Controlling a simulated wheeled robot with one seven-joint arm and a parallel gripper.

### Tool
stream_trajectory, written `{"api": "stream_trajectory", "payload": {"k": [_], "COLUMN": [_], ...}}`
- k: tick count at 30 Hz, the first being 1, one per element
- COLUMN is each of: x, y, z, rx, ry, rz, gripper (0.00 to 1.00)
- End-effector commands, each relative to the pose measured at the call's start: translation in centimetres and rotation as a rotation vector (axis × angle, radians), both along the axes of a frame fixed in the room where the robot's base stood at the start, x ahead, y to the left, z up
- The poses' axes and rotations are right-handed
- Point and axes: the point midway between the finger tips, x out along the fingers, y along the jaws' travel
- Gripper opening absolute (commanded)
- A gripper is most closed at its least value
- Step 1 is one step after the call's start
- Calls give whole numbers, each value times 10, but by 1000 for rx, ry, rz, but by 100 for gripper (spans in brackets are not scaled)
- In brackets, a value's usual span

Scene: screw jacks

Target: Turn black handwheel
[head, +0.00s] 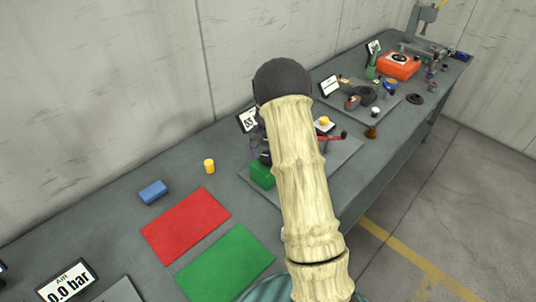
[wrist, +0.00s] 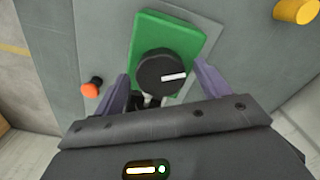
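A round black handwheel (wrist: 160,74) with a white stripe on its face sits on a green block (wrist: 185,30) in the wrist view. My gripper (wrist: 162,78) is open, with one purple-grey finger on the left of the wheel and one on the right. Gaps show between the fingers and the wheel's rim; I cannot tell their depth relative to it.
An orange-tipped knob (wrist: 92,87) and a yellow cylinder (wrist: 296,10) flank the block in the wrist view. On the bench lie a red mat (head: 186,226), a green mat (head: 225,265) and a blue block (head: 153,192). More devices, including an orange box (head: 399,66), stand farther along the wall.

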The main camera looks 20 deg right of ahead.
Motion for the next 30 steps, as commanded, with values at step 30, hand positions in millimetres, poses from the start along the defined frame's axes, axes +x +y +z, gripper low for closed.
{"api": "stream_trajectory", "payload": {"k": [30], "x": [1], "y": [0], "z": [142], "rx": [-1], "ry": [-5], "rz": [0], "gripper": [75]}}
